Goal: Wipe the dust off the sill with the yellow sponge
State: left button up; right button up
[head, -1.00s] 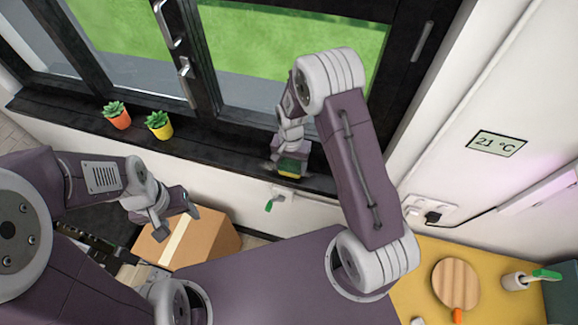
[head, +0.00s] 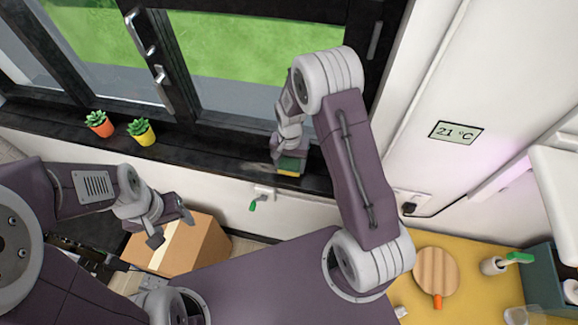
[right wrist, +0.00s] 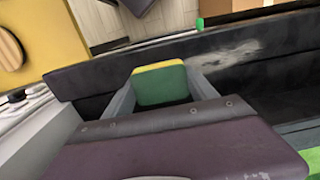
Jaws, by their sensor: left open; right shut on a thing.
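The yellow sponge (head: 288,172), with a green face, is held between the fingers of my right gripper (head: 287,158). In the right wrist view, the sponge (right wrist: 160,85) sits between the two grey fingers (right wrist: 162,92). It is at the dark window sill (head: 205,152); I cannot tell whether it touches it. A pale dust smear (right wrist: 222,58) lies on the sill to the right of the sponge in the right wrist view. My left gripper (head: 171,223) is open and empty, in front of the wall and above a cardboard box.
An orange pot (head: 101,128) and a yellow pot (head: 143,138) with succulents stand on the sill to the left. A hook with a green end (head: 254,204) is on the wall below. The cardboard box (head: 190,247) is on the floor. A yellow worktop (head: 465,270) is at right.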

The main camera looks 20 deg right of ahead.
jog(key=shift+w+a+r+p, duration=0.15)
jog(key=shift+r+p, duration=0.15)
jog(key=shift+r, duration=0.25)
jog(key=shift+w+a+r+p, duration=0.15)
jog(key=shift+r+p, duration=0.15)
jog(key=shift+r, duration=0.2)
jog(key=shift+r+p, duration=0.3)
jog(key=shift+r, duration=0.1)
jog(key=shift+s+d+r+p, duration=0.1)
jog(key=shift+r+p, duration=0.35)
jog(key=shift+r, duration=0.1)
jog(key=shift+s+d+r+p, duration=0.1)
jog(key=shift+r+p, duration=0.3)
jog(key=shift+r, duration=0.25)
pick_arm(q)
jog(key=r, duration=0.2)
jog(key=a+r, duration=0.1)
jog(key=r, duration=0.1)
jog(key=shift+a, duration=0.15)
pick_arm(e)
jog(key=shift+a, duration=0.15)
